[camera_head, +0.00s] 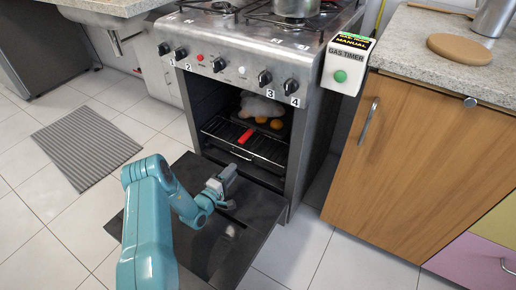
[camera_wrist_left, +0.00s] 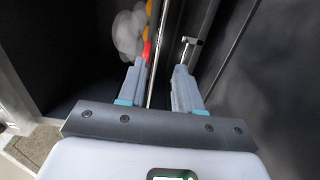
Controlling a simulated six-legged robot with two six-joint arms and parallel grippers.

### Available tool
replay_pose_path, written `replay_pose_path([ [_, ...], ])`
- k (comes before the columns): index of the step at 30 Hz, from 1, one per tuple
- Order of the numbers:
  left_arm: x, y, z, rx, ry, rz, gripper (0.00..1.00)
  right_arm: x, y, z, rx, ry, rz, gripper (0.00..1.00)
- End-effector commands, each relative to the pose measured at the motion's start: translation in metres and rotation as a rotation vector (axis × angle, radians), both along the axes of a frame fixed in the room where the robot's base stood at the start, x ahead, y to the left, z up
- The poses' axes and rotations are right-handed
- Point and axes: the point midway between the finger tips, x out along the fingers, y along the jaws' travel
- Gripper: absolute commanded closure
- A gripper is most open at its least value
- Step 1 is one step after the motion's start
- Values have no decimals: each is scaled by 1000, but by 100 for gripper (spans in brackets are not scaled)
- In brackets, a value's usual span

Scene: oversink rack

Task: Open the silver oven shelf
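The silver wire oven shelf (camera_head: 262,158) is inside the oven, whose dark door (camera_head: 265,208) is folded down flat. A red piece (camera_head: 245,136) sits on the shelf near its front. My left gripper (camera_head: 230,176) is over the open door, just in front of the oven mouth. In the left wrist view the left gripper (camera_wrist_left: 160,67) is open with a clear gap between its fingers. A thin silver bar of the shelf (camera_wrist_left: 154,62) runs in line with that gap; I cannot tell whether it touches a finger. My right gripper is not in view.
A white lump (camera_head: 260,105) and orange round items (camera_head: 276,124) are deeper in the oven. A wooden cabinet (camera_head: 420,165) stands to the right. A grey striped mat (camera_head: 85,140) lies on the tiled floor to the left.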

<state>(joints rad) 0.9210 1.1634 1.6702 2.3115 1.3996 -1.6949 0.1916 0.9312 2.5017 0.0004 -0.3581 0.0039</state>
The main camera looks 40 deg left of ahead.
Motion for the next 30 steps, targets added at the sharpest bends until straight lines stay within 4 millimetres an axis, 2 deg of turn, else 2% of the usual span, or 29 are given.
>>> replay_pose_path([
  [5, 27, 4, -2, 2, -4, 1, 66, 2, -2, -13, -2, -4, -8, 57],
  [12, 85, 11, -4, 3, -5, 1, 66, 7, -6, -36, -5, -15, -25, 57],
  [18, 128, 15, -3, 1, -4, -1, 66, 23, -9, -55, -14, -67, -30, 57],
  [24, 153, 18, -2, -1, -1, -3, 66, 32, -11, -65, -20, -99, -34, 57],
  [30, 159, 19, 1, -3, 1, -2, 66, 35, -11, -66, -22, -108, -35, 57],
])
